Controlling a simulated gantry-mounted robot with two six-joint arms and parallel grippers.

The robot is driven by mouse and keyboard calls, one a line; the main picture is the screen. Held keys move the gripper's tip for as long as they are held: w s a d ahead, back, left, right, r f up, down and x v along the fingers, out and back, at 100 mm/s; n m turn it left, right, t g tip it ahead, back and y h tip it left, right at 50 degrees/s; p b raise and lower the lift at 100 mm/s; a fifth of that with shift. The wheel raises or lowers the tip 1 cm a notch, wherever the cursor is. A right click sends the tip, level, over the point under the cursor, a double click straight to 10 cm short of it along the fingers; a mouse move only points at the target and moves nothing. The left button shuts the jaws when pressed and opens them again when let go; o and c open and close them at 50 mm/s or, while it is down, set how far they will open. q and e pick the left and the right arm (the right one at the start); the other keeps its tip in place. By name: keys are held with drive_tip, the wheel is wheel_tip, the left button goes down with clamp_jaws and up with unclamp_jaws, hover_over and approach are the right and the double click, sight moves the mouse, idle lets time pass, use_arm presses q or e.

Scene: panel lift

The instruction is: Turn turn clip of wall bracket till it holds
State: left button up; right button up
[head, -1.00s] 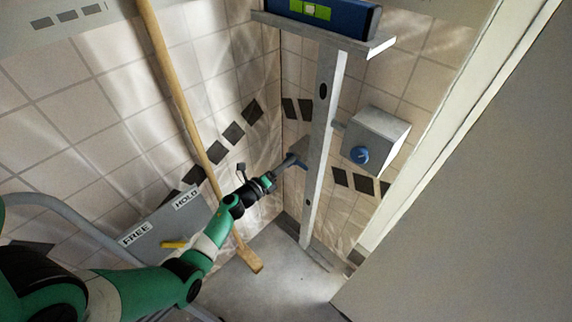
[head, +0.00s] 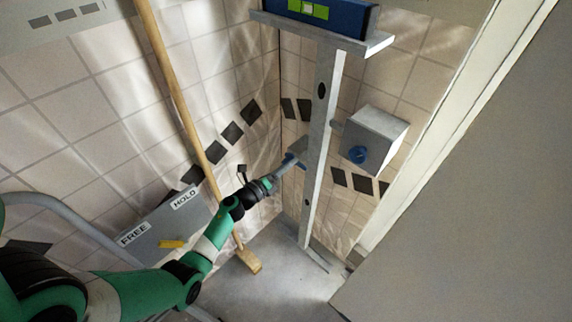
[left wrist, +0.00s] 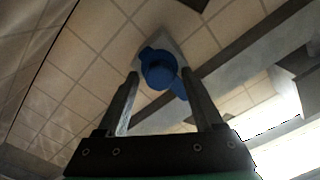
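In the left wrist view the clip (left wrist: 158,70) has a round body on a pale plate, with a lever pointing down and right. My left gripper (head: 284,168) is at the clip in the head view. In the left wrist view its two fingers (left wrist: 160,88) stand apart with the clip showing between and beyond their tips. I cannot tell whether they touch it. My right gripper is out of view.
A grey board (head: 165,225) reads FREE and HOLD, with a yellow piece (head: 172,244) below. A wooden pole (head: 185,115) leans on the left wall. A grey box (head: 375,138) with a blue knob sits right of the post. A shelf (head: 300,30) carries a blue level (head: 345,14).

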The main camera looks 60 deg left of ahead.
use_arm(q)
drive_tip(key=shift+s, duration=0.1)
drive_tip(key=p+v, duration=0.4)
drive_tip(key=v, duration=0.7)
drive_tip(key=shift+s, duration=0.25)
drive_tip(key=shift+d+r, duration=0.1)
